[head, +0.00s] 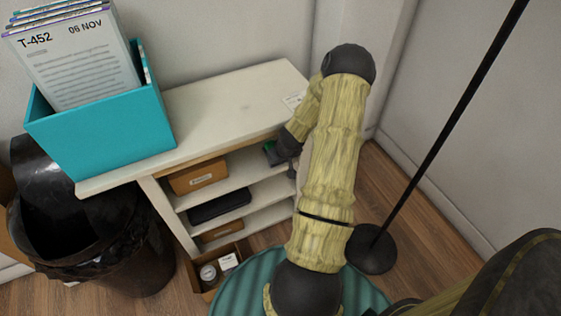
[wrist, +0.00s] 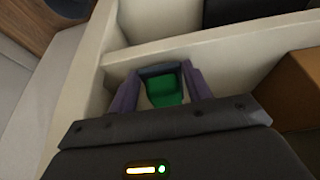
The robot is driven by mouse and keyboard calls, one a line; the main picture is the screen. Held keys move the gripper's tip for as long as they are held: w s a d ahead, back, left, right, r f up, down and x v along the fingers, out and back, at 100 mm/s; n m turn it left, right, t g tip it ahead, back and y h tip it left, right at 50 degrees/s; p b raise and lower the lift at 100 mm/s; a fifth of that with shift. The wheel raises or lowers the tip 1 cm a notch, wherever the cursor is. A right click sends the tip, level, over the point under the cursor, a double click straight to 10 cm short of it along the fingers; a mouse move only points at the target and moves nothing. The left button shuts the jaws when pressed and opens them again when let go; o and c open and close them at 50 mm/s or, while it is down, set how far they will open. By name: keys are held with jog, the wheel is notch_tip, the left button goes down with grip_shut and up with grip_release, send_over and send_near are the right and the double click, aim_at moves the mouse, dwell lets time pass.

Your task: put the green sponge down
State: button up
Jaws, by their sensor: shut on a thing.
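The green sponge (wrist: 165,90) shows between the two purple fingers of my gripper (wrist: 158,88) in the wrist view. A dark grey band runs along its far edge. My gripper is shut on it. In the head view a bit of the green sponge (head: 269,147) shows at the right end of the shelf unit's upper opening, left of my wrist. My arm hides much of that end. The white shelf unit (head: 222,100) has several levels. I cannot tell whether the sponge touches a shelf board.
A brown box (head: 198,175) sits left in the upper opening, with a black case (head: 219,207) below. A teal bin of papers (head: 105,130) stands on top. A black trash bin (head: 120,255), lamp pole (head: 440,145) and green ribbed round piece (head: 235,295) stand nearby.

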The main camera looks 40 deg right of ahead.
jog(key=shift+f, duration=0.3)
jog(key=shift+f, duration=0.1)
jog(key=o, duration=1.1)
jog(key=shift+s, duration=0.1)
jog(key=p+v, duration=0.1)
jog(key=v, duration=0.6)
jog(key=shift+s+r+p, duration=0.15)
jog(key=shift+r+p, duration=0.15)
